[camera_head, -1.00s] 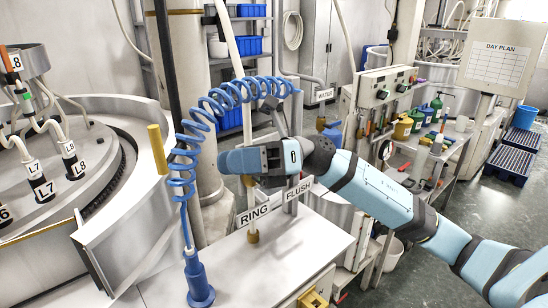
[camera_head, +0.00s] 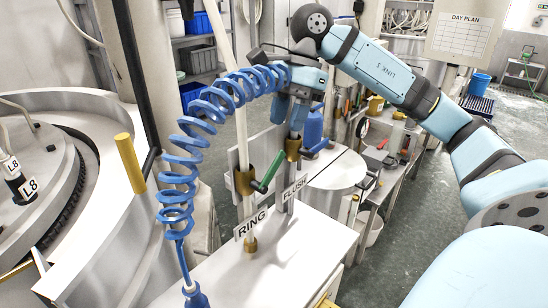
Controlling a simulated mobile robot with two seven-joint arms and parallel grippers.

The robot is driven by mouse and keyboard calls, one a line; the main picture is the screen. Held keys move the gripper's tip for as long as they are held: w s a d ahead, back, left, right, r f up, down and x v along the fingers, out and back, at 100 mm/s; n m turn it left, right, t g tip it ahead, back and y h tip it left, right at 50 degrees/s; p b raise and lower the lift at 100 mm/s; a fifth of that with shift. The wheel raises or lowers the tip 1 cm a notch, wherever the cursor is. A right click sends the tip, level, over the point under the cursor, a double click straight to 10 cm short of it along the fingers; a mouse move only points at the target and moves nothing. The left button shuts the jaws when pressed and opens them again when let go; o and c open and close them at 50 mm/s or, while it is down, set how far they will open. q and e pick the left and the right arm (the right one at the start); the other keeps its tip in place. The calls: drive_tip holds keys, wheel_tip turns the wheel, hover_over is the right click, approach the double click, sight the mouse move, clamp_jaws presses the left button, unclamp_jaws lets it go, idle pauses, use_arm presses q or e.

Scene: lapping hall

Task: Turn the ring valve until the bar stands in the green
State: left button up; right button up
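The ring valve is a brass body (camera_head: 245,181) on a pale upright pipe, behind the RING sign (camera_head: 250,225). A green lever (camera_head: 271,171) slants up and right from it. To the right, the flush valve (camera_head: 293,149) has a brass body and a blue lever (camera_head: 318,148), beside the FLUSH sign (camera_head: 294,189). My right gripper (camera_head: 290,113) points down above the flush valve, up and right of the green lever. Its fingers look apart, with nothing seen between them. I see no contact with either lever. My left gripper is out of view. I cannot make out a gauge with a green band.
A coiled blue hose (camera_head: 177,195) arcs close to the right gripper's left side. The white bench top (camera_head: 235,275) in front of the valves is mostly clear.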

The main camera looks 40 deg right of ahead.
sight(276, 158)
drive_tip(key=p+x, duration=0.1)
drive_tip(key=x, duration=0.6)
drive_tip(key=shift+a+f, duration=0.25)
drive_tip(key=shift+f, duration=0.1)
drive_tip(key=shift+a+f, duration=0.15)
drive_tip(key=shift+f, duration=0.35)
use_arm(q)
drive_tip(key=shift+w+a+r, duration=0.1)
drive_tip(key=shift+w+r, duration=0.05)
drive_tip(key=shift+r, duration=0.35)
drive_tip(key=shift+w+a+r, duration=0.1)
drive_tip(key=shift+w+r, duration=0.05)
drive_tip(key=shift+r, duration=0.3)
use_arm(e)
drive_tip(key=shift+f, duration=0.1)
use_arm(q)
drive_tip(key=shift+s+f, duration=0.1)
use_arm(e)
clamp_jaws()
